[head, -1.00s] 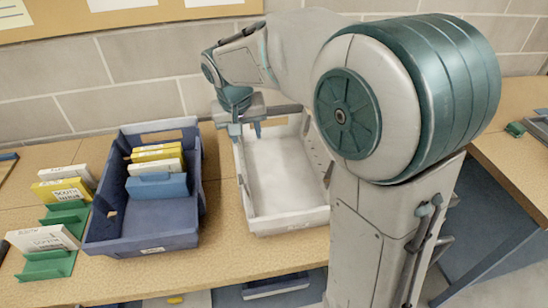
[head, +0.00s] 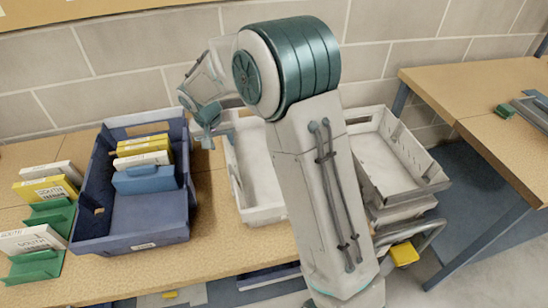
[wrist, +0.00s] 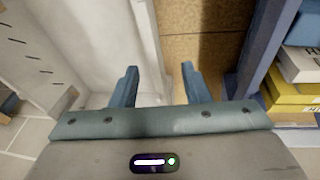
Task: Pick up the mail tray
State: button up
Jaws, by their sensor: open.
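An empty white tray (head: 255,172) stands on the wooden bench, partly hidden behind my arm. A blue tray (head: 130,248) with several yellow and white boxes and a blue block stands to its left. My gripper (head: 208,140) is open near the back left of the white tray, by the gap between the trays. In the wrist view my gripper (wrist: 160,82) points down. Its left finger is over the white tray (wrist: 95,45) and its right finger is over the gap. The white tray's side wall shows between the fingers, with no clear contact.
Green holders with boxes (head: 45,222) stand left of the blue tray. A second white tray (head: 392,160) sits on a trolley right of my arm. Another bench (head: 470,90) stands at the right. Only a narrow strip of bench (wrist: 205,40) separates the two trays.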

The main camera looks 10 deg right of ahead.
aim_at(225, 146)
jog(key=x, duration=0.2)
jog(key=p+x, duration=0.1)
jog(key=x, duration=0.2)
jog(key=shift+d, duration=0.25)
grip_shut()
dwell(1.2)
